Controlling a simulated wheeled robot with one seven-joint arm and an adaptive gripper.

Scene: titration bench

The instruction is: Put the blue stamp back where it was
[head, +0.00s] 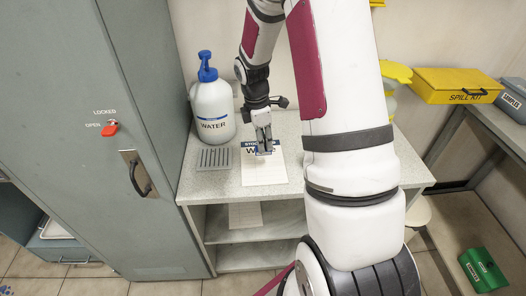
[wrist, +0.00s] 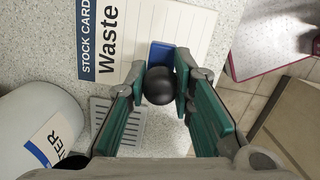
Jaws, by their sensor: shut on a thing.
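The blue stamp has a blue rectangular base (wrist: 160,54) and a round black knob (wrist: 158,86). My gripper (wrist: 161,72) is shut on the knob, with one finger on each side. The stamp is over the white stock card (wrist: 135,32), headed "STOCK CARD" and "Waste", near its lower edge in the wrist view. I cannot tell whether the base touches the card. In the head view my gripper (head: 265,149) points down over the card (head: 263,176) on the bench, and the stamp is mostly hidden by the fingers.
A white water bottle (head: 212,108) with a blue top stands at the back left of the bench (head: 350,190). A grey slotted tray (head: 214,158) lies left of the card. A grey cabinet (head: 75,90) borders the left. A yellow spill kit (head: 455,86) is far right.

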